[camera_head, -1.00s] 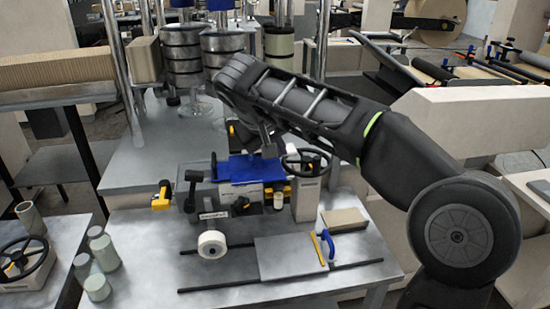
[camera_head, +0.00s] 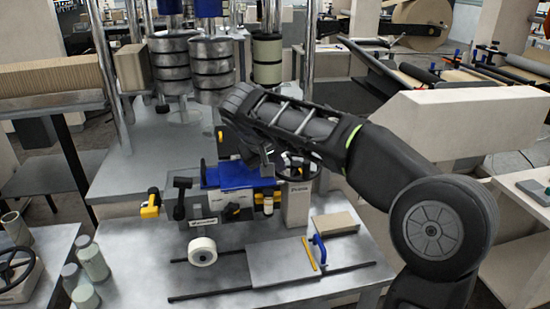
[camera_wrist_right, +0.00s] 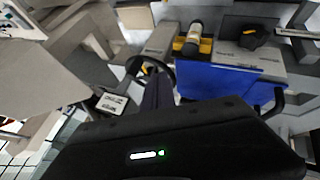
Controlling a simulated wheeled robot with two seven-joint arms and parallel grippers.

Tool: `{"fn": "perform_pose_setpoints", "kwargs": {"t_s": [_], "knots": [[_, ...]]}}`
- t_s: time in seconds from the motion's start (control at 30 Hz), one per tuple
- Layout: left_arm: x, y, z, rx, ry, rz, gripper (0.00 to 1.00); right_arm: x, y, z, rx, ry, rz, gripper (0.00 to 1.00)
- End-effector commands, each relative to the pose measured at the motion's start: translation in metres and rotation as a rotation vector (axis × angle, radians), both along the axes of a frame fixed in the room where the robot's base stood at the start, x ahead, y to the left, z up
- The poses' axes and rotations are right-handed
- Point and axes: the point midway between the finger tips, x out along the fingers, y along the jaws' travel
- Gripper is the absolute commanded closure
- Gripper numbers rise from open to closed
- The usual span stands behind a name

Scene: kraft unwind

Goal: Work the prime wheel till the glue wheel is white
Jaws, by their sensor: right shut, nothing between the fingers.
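The prime wheel (camera_head: 312,172) is a black handwheel on a pale box labelled "Prime", right of the blue-topped glue unit (camera_head: 235,173). The arm partly hides it. It also shows in the right wrist view (camera_wrist_right: 169,69). The glue wheel (camera_head: 203,251) is a small pale, whitish roller with a dark hub at the unit's front. My right gripper (camera_head: 267,158) is shut and empty, just left of the prime wheel. In the wrist view its dark fingers (camera_wrist_right: 158,92) overlap the wheel's rim; contact is unclear. My left gripper is out of view.
A flat plate (camera_head: 285,263) with a blue handle (camera_head: 320,249) lies on rails in front. A cardboard block (camera_head: 335,223) sits to its right. Grey cylinders (camera_head: 92,260) and another black handwheel (camera_head: 14,272) stand at the left. The bench front is mostly clear.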

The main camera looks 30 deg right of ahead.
Motion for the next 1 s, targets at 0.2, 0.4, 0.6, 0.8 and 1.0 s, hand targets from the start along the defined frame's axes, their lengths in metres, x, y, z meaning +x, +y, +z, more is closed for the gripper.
{"fn": "perform_pose_setpoints", "kwargs": {"t_s": [0.2,0.4,0.6,0.8,1.0], "knots": [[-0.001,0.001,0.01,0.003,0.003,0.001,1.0,0.014,-0.024,-0.033,0.001,0.004,-0.002,1.0],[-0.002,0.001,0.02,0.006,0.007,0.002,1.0,0.011,-0.052,-0.03,0.001,0.0,-0.002,1.0],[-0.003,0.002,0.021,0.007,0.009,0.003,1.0,0.011,-0.059,-0.032,0.001,0.0,0.0,1.0],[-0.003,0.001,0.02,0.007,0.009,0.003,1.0,0.011,-0.059,-0.032,0.001,0.0,0.0,1.0],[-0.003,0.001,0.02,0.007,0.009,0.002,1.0,0.01,-0.06,-0.032,0.002,0.0,0.006,1.0]]}}
